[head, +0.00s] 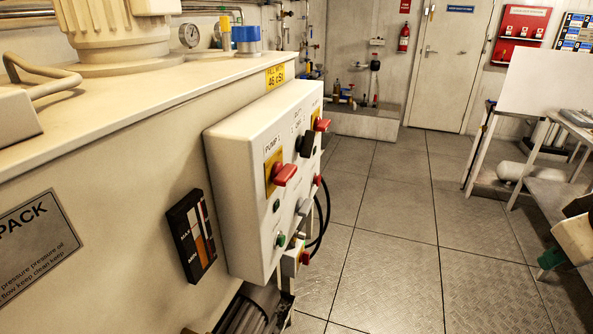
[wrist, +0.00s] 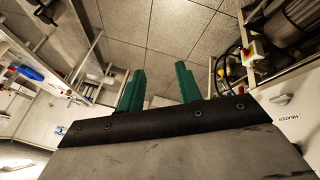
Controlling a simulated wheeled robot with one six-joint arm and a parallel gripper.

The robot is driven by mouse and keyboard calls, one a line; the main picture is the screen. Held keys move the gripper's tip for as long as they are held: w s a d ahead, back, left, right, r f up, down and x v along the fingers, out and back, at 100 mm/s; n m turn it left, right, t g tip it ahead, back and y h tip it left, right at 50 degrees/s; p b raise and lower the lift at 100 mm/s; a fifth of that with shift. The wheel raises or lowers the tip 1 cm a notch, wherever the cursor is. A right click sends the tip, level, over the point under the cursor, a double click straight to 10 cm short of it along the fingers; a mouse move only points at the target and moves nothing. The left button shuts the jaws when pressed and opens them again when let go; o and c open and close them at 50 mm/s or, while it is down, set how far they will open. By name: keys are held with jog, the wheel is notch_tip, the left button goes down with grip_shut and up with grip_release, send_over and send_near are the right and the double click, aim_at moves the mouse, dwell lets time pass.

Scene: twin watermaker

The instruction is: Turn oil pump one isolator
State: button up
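The pump one isolator (head: 285,174) is a red handle on a yellow plate, under the label "PUMP 1" on the white control box (head: 238,185). A second red handle (head: 322,125) on a yellow plate sits farther along the same face. My gripper (wrist: 160,80) shows in the wrist view with its two green fingers apart and nothing between them. In the head view, a green fingertip (head: 550,260) shows at the right edge, far from the isolator. The rest of the gripper is cut off there.
A black selector (head: 307,144), small buttons and a red-topped yellow switch box (head: 304,257) are near the isolator. A level gauge (head: 192,235) is on the cabinet to its left. Open floor (head: 385,240) lies right of the box. A table (head: 550,190) stands at right.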

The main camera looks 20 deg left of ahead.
jog(key=w+a+r+n+t+y, duration=0.2)
jog(key=w+a+n+t+y, duration=0.4)
jog(key=w+a+n, duration=0.9)
jog(key=n+g+y, duration=1)
jog(key=n+y, duration=0.3)
jog(key=n, duration=0.2)
send_near(292, 175)
jog(key=a, duration=0.2)
jog(key=shift+n+y, duration=0.3)
jog(key=shift+n, duration=0.1)
jog(key=a, duration=0.4)
jog(key=w+a, duration=0.1)
jog(key=a, duration=0.1)
jog(key=shift+a+f, duration=0.15)
jog(key=shift+f, duration=0.15)
jog(key=shift+a, duration=0.55)
grip_shut()
